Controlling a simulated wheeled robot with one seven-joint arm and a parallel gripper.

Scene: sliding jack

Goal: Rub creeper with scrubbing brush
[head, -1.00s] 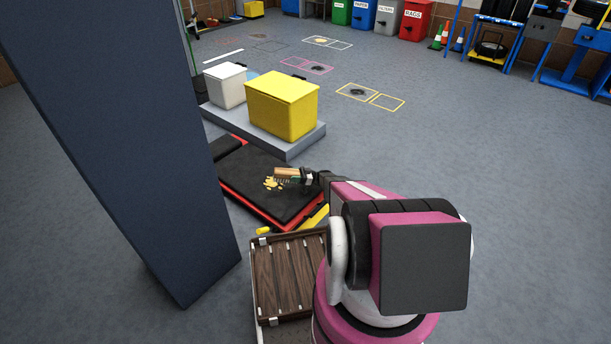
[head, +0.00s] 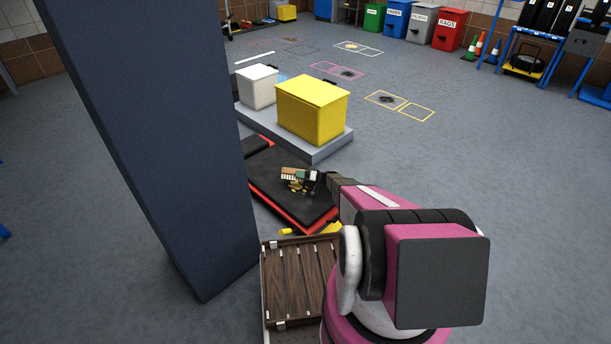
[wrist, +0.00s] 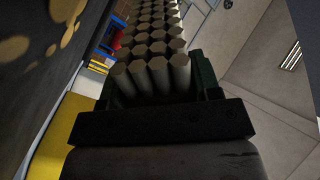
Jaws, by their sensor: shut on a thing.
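The creeper (head: 302,212) is a low black padded board with a red frame, lying on the floor at the middle of the head view. Yellowish patches (head: 298,188) lie on its black pad; they also show at the left of the wrist view (wrist: 62,35). My gripper (head: 313,181) is shut on the scrubbing brush (head: 293,174) over the pad, beside these patches. In the wrist view rows of pale bristle tufts (wrist: 150,50) stretch away from the dark jaw. Whether the bristles touch the pad cannot be told.
A slatted wooden crate (head: 300,280) stands near my base. A dark blue pillar (head: 150,140) rises close on the left. A yellow bin (head: 310,108) and a white bin (head: 257,87) stand on a grey platform (head: 318,152) behind the creeper. Floor to the right is open.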

